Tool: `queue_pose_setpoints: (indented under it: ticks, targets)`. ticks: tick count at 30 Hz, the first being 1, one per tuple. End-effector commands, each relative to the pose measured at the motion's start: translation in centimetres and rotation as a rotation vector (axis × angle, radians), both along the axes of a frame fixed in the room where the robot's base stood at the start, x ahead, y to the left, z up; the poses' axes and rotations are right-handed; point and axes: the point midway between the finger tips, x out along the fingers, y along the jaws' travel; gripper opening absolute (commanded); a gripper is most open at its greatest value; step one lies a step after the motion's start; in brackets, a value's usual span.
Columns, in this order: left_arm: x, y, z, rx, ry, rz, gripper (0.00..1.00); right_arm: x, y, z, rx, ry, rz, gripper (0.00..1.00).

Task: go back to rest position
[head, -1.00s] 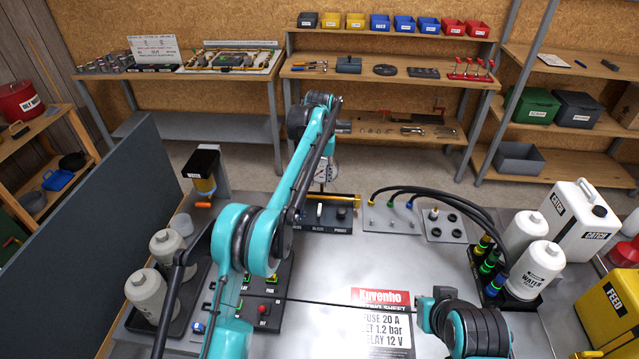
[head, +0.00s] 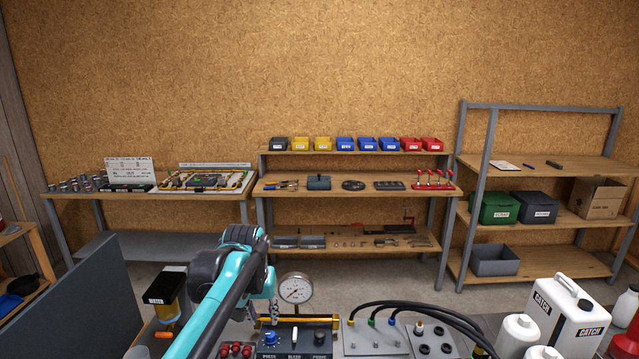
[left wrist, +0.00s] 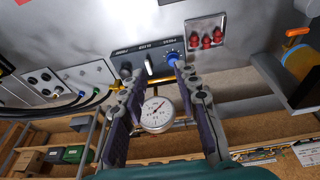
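My left arm reaches in from the bottom of the head view, its teal and dark wrist raised beside the pressure gauge (head: 296,288). The left gripper itself is mostly hidden behind its own arm there. In the left wrist view my left gripper (left wrist: 156,78) has its two dark fingers spread wide with nothing between them in its grasp. The round white gauge (left wrist: 156,114) shows beyond the gap. One finger appears close to the blue knob (left wrist: 172,57) of the control panel (head: 292,337); whether they touch I cannot tell. My right gripper is out of view.
A black-topped amber container (head: 167,290) stands left of the arm. Black hoses (head: 430,306) arch over plates on the right. A white CATCH jug (head: 566,320) and bottles stand at the right. A grey partition (head: 78,312) bounds the left. Shelves stand along the back wall.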

Motion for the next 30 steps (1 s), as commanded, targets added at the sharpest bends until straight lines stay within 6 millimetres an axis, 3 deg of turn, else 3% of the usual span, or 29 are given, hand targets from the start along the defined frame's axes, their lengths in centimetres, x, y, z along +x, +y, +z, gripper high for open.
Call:
queue_pose_setpoints:
  ticks: [1, 8, 15, 21, 30]
  targets:
    - [-2.3, 0.6, -0.4, -0.001, -0.026, 0.001, 0.31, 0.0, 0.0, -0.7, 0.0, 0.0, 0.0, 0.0]
    - [-11.8, 2.6, -3.2, 0.001, -0.153, 0.007, 0.31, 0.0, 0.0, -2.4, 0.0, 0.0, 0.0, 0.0]
    - [-20.5, 4.0, -9.4, 0.01, -0.278, 0.012, 0.31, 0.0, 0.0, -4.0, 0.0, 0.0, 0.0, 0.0]
    - [-24.0, 4.5, -13.2, 0.016, -0.338, 0.014, 0.31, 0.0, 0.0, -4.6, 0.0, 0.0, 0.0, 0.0]
    - [-24.6, 4.6, -13.9, 0.017, -0.351, 0.014, 0.31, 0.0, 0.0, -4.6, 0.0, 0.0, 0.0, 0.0]
